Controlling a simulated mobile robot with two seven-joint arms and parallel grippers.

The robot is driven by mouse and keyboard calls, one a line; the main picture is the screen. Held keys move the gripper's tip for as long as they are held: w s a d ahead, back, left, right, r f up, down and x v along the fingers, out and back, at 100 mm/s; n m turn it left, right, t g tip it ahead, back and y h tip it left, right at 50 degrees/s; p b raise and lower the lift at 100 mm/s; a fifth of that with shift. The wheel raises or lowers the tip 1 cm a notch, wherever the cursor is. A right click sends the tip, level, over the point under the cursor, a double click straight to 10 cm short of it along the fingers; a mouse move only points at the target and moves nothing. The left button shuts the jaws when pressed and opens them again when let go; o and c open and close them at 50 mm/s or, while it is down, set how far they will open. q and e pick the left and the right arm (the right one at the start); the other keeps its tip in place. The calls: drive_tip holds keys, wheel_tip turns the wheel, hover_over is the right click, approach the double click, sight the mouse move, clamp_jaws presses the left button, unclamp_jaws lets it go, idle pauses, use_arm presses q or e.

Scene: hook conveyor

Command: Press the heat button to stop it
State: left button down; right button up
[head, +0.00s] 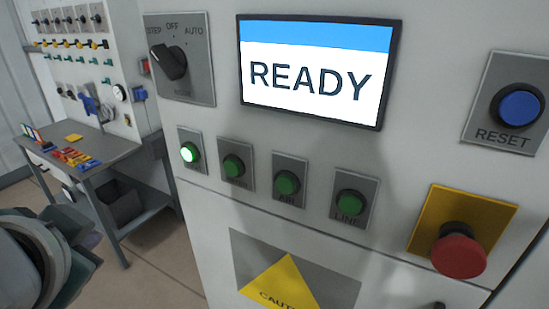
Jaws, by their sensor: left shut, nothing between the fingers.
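A row of green buttons runs along the panel under the screen. The leftmost button (190,152) glows bright green; its label cannot be read. The second button (234,166) is dark green, with an unclear label. The third button (287,183), which seems labelled AIR, and the LINE button (350,204) are also dark green. I cannot read HEAT on any plate. My left gripper (78,228) is at the lower left edge, shut and empty, apart from the panel and well left of the buttons. My right gripper is not in view.
The screen (314,75) reads READY. The mode knob (169,62) is at upper left, the blue RESET button (520,107) at right. A red mushroom button (459,252) sticks out at lower right. A grey workbench (125,155) with coloured parts stands at left.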

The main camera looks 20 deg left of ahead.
sight(188, 154)
use_arm(q)
drive_tip(key=w+a+m+t+y+b, duration=0.2)
drive_tip(key=w+t+y+b, duration=0.3)
drive_tip(key=b, duration=0.7)
drive_tip(key=w+f+m+t, duration=0.1)
drive_tip(key=w+t, duration=0.1)
drive_tip(key=t, duration=0.1)
drive_tip(key=shift+w+a+t, duration=0.15)
drive_tip(key=shift+w+t, duration=0.25)
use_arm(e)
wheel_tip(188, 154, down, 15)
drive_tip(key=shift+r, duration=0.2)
use_arm(q)
drive_tip(key=w+b, duration=0.2)
drive_tip(key=w, duration=0.6)
drive_tip(key=shift+w+d, duration=0.35)
drive_tip(key=shift+w, duration=0.05)
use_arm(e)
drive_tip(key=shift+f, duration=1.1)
